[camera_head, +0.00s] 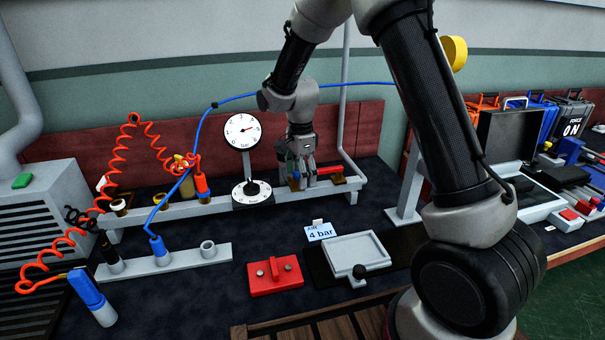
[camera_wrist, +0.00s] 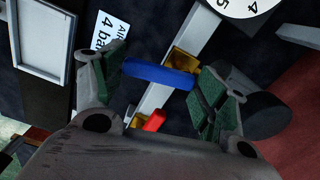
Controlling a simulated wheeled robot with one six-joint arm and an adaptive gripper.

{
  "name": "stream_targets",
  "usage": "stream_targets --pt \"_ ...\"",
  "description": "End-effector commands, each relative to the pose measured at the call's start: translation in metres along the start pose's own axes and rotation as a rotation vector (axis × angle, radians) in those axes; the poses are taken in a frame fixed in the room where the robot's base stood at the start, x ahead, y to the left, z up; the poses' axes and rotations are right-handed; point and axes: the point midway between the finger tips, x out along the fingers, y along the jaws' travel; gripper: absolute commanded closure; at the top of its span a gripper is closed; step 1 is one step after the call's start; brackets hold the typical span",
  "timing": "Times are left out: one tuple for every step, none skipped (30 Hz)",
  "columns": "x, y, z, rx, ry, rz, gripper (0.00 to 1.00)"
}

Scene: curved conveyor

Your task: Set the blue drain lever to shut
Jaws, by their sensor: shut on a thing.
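The blue drain lever (camera_wrist: 158,74) shows in the wrist view, lying across the space between my two fingers beside a brass valve body (camera_wrist: 186,60) on the pale rail. My gripper (camera_wrist: 160,84) is shut on the lever, with a green-padded finger at either end of it. In the head view my gripper (camera_head: 298,180) points down at the rail, right of the gauges, and its fingers mostly hide the blue lever. A red lever (camera_head: 329,170) sits on the rail just to the right; it also shows in the wrist view (camera_wrist: 154,121).
A round gauge (camera_head: 241,131) and a dial (camera_head: 252,192) stand left of my gripper. Orange coiled hose (camera_head: 118,160) and a blue hose (camera_head: 207,120) hang at left. In front are a red block (camera_head: 275,277), an "AIR 4 bar" label (camera_head: 320,231) and a grey tray (camera_head: 356,238).

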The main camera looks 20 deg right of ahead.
Motion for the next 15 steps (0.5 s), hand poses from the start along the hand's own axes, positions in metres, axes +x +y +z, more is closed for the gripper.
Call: stream_targets --pt "-0.0005 -0.0004 0.0011 0.029 0.0 -0.001 0.7" --pt "-0.0005 -0.0005 0.0016 0.046 0.0 -0.001 0.7" --pt "-0.0005 -0.0005 0.0022 0.069 0.0 -0.001 0.7" --pt "-0.0005 -0.0006 0.0027 0.086 0.0 -0.001 0.7" --pt "-0.0006 -0.0006 0.0031 0.1 0.0 -0.001 0.7" --pt "-0.0005 -0.0007 0.0035 0.118 0.0 -0.001 0.7" --pt "-0.0005 -0.0007 0.0038 0.13 0.0 -0.001 0.7" --pt "-0.0005 -0.0008 0.0041 0.141 0.0 -0.001 0.7" --pt "-0.0006 -0.0009 0.0044 0.154 0.0 -0.001 0.7" --pt "-0.0006 -0.0009 0.0047 0.162 0.0 -0.001 0.7" --pt "-0.0006 -0.001 0.0048 0.17 0.0 -0.001 0.7" --pt "-0.0006 -0.001 0.0051 0.179 0.0 -0.001 0.7" --pt "-0.0006 -0.0011 0.0052 0.184 0.0 -0.001 0.7" --pt "-0.0006 -0.0011 0.0053 0.188 0.0 -0.001 0.7" --pt "-0.0006 -0.0011 0.0054 0.193 0.0 -0.001 0.7"
